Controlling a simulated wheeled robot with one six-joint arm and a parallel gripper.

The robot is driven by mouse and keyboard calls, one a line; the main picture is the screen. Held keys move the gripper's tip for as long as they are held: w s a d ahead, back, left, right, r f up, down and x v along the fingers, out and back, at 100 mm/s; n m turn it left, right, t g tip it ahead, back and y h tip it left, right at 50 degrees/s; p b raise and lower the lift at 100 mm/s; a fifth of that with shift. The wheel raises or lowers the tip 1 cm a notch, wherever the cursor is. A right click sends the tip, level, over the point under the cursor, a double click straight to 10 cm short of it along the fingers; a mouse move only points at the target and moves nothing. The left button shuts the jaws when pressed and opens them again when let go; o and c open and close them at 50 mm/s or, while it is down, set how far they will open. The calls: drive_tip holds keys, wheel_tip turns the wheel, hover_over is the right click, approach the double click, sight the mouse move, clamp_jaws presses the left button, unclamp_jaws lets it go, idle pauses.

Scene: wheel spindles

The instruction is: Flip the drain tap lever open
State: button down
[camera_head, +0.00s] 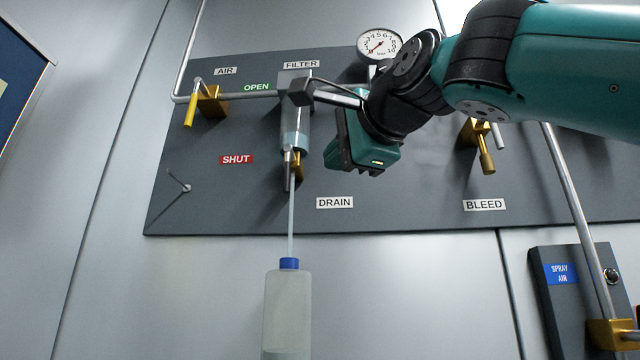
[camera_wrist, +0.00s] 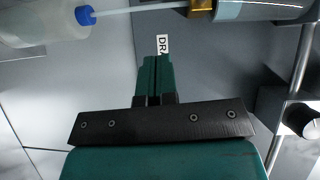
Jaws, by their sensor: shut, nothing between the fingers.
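The drain tap, a small brass body (camera_head: 297,166), sits under the clear filter bowl (camera_head: 295,133). A slim grey metal part that may be its lever (camera_head: 287,168) hangs roughly downward beside it. In the wrist view a piece of brass (camera_wrist: 203,8) shows at the top edge beside the bowl (camera_wrist: 258,8); I cannot make out the lever there. My gripper (camera_head: 336,158) is to the right of the tap, apart from it. In the wrist view its green fingers (camera_wrist: 155,62) are together and empty, with the tips just below the DRAIN label (camera_wrist: 162,44).
A thin tube runs down from the tap to a blue-capped bottle (camera_head: 287,310). The air valve with a yellow lever (camera_head: 190,108) is left; the bleed valve (camera_head: 483,150) is right. A pressure gauge (camera_head: 379,46) is above. The panel around the DRAIN label (camera_head: 335,202) is clear.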

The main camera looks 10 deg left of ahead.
drive_tip(key=shift+b+v, duration=0.6)
drive_tip(key=shift+v, duration=2.2)
drive_tip(key=shift+f, duration=0.15)
